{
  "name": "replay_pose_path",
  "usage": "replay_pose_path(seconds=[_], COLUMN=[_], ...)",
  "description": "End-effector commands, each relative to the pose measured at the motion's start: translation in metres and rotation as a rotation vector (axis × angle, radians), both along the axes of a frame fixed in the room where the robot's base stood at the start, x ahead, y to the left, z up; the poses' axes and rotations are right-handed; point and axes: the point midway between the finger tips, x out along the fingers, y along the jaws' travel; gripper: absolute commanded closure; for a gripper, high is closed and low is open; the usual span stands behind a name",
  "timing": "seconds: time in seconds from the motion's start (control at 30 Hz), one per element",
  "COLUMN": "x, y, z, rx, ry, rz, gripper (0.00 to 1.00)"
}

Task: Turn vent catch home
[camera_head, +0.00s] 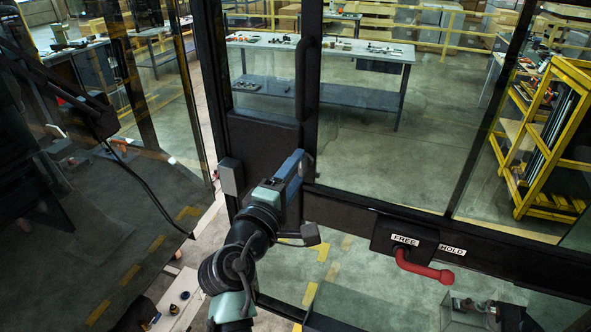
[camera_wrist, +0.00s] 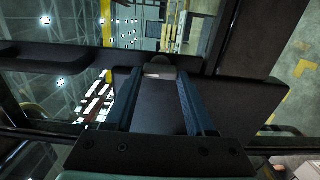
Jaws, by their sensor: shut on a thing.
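My gripper (camera_wrist: 158,78) is shut on a small dark part with a pale patch, which I take for the vent catch (camera_wrist: 153,70). Its two blue-grey fingers run along both sides of it in the wrist view. In the head view my gripper (camera_head: 303,166) is at the dark upright of the glazed frame, beside the lower end of a long vertical handle (camera_head: 307,80). The catch is mostly hidden there by the gripper, so its angle cannot be told.
A red lever (camera_head: 425,270) points right under a dark block labelled FREE and HOLD, right of my gripper. Beyond the glass stand a workbench (camera_head: 340,48) and a yellow rack (camera_head: 545,140).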

Motion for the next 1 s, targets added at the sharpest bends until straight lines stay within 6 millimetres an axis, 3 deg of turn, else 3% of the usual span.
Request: replay_pose_path(seconds=[0.27, 0.3, 0.47, 0.8, 1.0], x=[0.000, 0.000, 0.000, -0.002, -0.020], y=[0.000, 0.000, 0.000, 0.001, 0.008], z=[-0.001, -0.001, -0.001, -0.001, -0.003], rx=[-0.006, -0.006, -0.005, -0.003, -0.002], ry=[0.003, 0.003, 0.002, 0.001, 0.001], rz=[0.000, 0.000, 0.000, 0.000, 0.000], gripper=[1.00, 0.43, 0.15, 0.15, 0.15])
